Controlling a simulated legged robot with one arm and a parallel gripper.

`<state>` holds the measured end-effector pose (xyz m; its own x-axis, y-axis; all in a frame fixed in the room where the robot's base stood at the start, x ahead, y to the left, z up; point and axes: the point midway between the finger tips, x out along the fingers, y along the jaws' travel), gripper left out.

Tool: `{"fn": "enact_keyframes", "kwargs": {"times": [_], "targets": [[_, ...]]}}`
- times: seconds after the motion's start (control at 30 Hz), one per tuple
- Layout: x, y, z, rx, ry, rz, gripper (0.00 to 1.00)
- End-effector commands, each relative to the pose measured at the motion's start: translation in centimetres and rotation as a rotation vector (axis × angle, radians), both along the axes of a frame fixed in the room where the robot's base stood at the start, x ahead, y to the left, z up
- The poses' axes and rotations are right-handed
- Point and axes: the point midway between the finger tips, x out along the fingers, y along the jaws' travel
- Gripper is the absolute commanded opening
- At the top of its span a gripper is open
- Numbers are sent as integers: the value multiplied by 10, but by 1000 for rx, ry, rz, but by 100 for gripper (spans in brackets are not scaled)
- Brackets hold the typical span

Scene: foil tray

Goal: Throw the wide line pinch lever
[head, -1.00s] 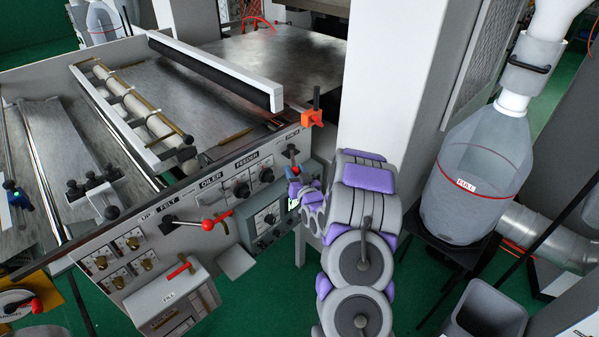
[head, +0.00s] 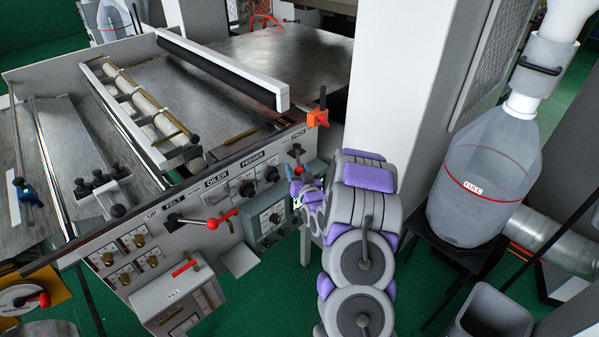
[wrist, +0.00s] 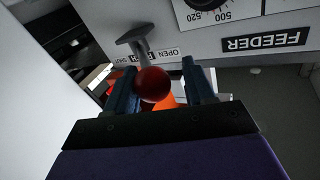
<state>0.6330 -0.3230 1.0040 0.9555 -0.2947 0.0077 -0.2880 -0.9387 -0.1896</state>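The pinch lever (head: 297,151) is on the control panel under the PINCH label, at the panel's right end. In the wrist view it is a dark lever (wrist: 139,45) ending in a red ball knob (wrist: 152,84). My gripper (wrist: 162,90) has one finger on each side of the knob. The knob is close to the left finger, with a gap to the right finger; I cannot tell if it touches the left one. In the head view my gripper (head: 304,186) is small at the panel, and its fingers and the knob are partly hidden.
Another red-knobbed lever (head: 213,223) is on the panel under FELT and OILER. An orange clamp (head: 318,117) is on the panel's top edge. A white column (head: 390,90) rises behind my arm. A clear collection bag (head: 482,185) hangs at right.

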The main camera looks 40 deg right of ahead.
Motion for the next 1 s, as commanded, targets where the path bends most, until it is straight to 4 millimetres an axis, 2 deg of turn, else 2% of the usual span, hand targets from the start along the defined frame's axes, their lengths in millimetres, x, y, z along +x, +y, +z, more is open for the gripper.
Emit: {"fn": "enact_keyframes", "kwargs": {"times": [0.13,0.47,0.67,1.0], "targets": [[-1,1,-1,2,2,0,64],[-7,-1,-3,7,7,-2,64],[-33,6,-4,12,10,-6,64],[-94,27,-2,9,13,-2,64]]}}
